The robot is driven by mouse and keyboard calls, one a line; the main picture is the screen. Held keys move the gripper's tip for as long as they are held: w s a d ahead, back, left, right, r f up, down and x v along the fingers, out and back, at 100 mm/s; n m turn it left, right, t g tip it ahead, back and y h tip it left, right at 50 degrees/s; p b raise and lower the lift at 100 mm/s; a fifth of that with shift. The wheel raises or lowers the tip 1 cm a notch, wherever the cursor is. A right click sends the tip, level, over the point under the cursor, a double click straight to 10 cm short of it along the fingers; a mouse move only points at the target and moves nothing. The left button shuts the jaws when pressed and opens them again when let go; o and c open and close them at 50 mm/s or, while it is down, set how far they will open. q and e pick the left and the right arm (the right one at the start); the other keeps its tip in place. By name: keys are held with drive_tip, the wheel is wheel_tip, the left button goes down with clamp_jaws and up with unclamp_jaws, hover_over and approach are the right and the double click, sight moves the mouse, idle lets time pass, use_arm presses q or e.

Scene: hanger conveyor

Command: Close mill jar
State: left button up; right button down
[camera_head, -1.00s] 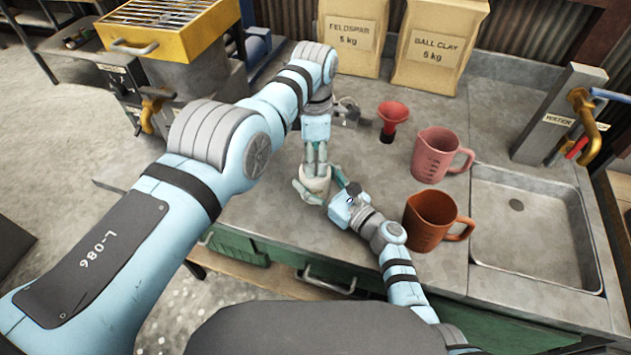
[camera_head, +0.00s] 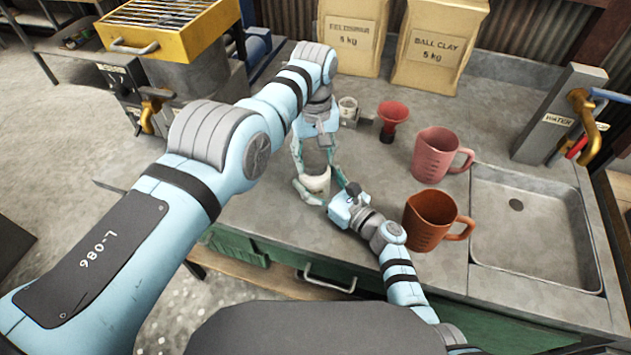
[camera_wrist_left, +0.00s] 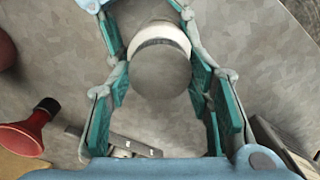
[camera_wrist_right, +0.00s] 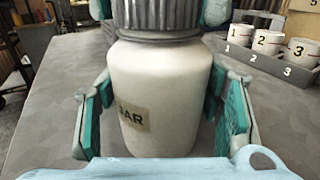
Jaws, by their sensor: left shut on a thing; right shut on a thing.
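The white mill jar (camera_head: 317,184) stands upright on the metal counter in the head view. In the right wrist view the jar (camera_wrist_right: 160,95) shows its JAR label, and a grey ribbed lid (camera_wrist_right: 158,15) sits on top of it. My right gripper (camera_head: 326,192) is shut on the jar's body from the side. My left gripper (camera_head: 315,170) points down from above, its fingers shut on either side of the lid. In the left wrist view the lid's grey top (camera_wrist_left: 160,80) lies between those fingers. I cannot tell how tightly the lid is seated.
An orange-brown jug (camera_head: 430,222) stands close to my right arm. A pink jug (camera_head: 435,155), a red funnel (camera_head: 391,120) and a small white cup (camera_head: 347,107) are behind. Numbered cups (camera_wrist_right: 267,42) stand in a rack. A sink (camera_head: 530,235) is at the right.

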use_arm(q)
drive_tip(key=o, duration=1.3)
drive_tip(key=shift+r, duration=2.25)
drive_tip(key=shift+c, duration=0.5)
